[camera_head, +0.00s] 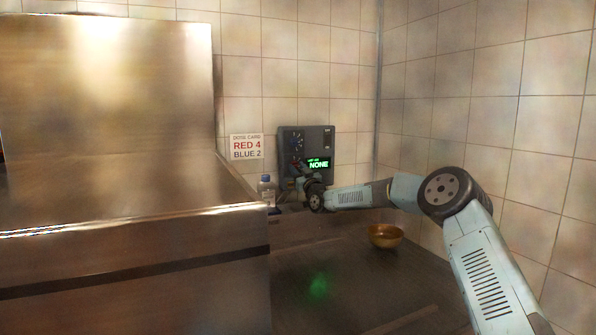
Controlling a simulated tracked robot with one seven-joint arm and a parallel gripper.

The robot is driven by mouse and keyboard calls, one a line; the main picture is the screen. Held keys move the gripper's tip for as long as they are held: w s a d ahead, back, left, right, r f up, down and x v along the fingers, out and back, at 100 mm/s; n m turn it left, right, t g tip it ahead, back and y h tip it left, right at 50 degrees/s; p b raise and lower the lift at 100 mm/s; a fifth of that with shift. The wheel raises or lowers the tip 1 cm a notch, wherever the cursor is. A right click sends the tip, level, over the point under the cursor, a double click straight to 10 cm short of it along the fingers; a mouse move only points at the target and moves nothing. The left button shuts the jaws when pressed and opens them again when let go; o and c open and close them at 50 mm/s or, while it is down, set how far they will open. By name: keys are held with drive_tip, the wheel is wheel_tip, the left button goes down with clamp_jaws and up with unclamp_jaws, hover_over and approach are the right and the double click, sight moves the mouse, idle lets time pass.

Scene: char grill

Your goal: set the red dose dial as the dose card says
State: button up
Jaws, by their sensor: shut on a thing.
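The dose card (246,147) on the tiled wall reads RED 4, BLUE 2. To its right is a dark dispenser panel (313,138) with a blue-marked dial (297,143) at its upper left. A green-lit display (319,164) on the panel reads NONE in large letters; its smaller line is too small to read. My gripper (298,168) is at the panel's lower left, below the blue-marked dial, shut on what seems to be the red dose dial. That dial is mostly hidden by my gripper, so its setting cannot be read.
A clear bottle with a blue cap (266,189) stands left of my gripper. A brass-coloured bowl (385,235) sits on the dark counter (345,280) below my arm. A large steel grill body (130,250) fills the left side. The front counter is clear.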

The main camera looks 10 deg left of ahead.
drive_tip(key=c, duration=0.4)
drive_tip(key=shift+o, duration=0.2)
drive_tip(key=shift+m, duration=0.4)
drive_tip(key=m+t+h, duration=0.1)
drive_tip(key=m, duration=0.1)
drive_tip(key=m+h, duration=0.1)
drive_tip(key=m, duration=0.1)
drive_tip(key=shift+s+a+m+t, duration=0.1)
drive_tip(key=shift+m+t, duration=0.3)
drive_tip(key=shift+m+t+h, duration=0.2)
drive_tip(key=shift+m+h, duration=0.55)
drive_tip(key=shift+m, duration=0.65)
drive_tip(key=shift+m+t+h, duration=0.2)
drive_tip(key=shift+m+h, duration=0.55)
drive_tip(key=shift+m, duration=0.95)
drive_tip(key=o, duration=1)
